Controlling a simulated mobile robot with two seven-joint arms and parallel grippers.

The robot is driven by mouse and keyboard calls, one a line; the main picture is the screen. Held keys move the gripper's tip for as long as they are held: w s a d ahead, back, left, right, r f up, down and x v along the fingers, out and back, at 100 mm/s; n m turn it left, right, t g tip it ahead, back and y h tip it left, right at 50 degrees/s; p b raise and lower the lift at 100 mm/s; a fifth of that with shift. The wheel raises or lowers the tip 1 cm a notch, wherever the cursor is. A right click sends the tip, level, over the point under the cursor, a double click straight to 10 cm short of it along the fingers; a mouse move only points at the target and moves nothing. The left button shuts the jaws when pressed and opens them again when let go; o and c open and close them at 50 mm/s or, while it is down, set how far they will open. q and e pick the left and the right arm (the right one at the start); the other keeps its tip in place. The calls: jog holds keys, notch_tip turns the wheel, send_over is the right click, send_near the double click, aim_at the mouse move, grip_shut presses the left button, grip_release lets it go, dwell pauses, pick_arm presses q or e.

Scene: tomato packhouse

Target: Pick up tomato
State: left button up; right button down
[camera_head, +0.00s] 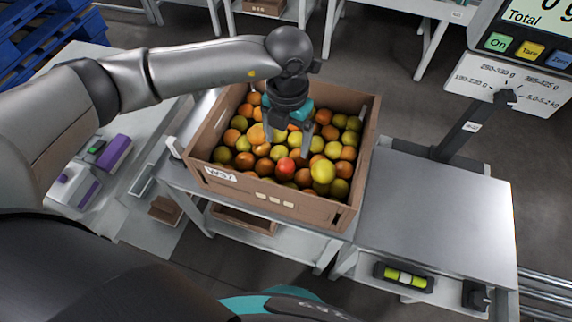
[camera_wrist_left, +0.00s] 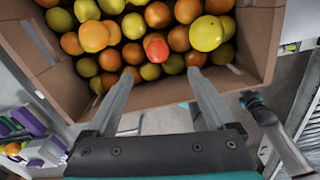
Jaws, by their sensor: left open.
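A cardboard crate (camera_head: 270,192) holds many tomatoes in yellow, orange and red. One redder tomato (camera_head: 285,167) lies near the front middle of the pile; it also shows in the wrist view (camera_wrist_left: 157,50), beyond and between my fingertips. A large yellow tomato (camera_head: 322,171) lies to its right and shows in the wrist view (camera_wrist_left: 206,34). My left gripper (camera_head: 287,145) points down over the crate, open, with nothing between its fingers. Its two fingers also show in the wrist view (camera_wrist_left: 161,78). Whether the fingertips touch any tomato is unclear.
The crate stands on a metal bench. A bare scale platform (camera_head: 438,205) lies to its right, with a display post (camera_head: 463,130) behind. Purple-and-white devices (camera_head: 110,155) stand at left; blue pallets (camera_head: 40,30) are behind.

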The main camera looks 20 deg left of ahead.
aim_at(285, 163)
pick_arm(q)
notch_tip(285, 163, down, 5)
jog(key=shift+b, duration=0.3)
jog(key=shift+a+f+b, duration=0.2)
jog(key=shift+f+b, duration=0.3)
jog(key=shift+f, duration=2.1)
jog(key=shift+c, duration=0.4)
jog(key=c, duration=0.9)
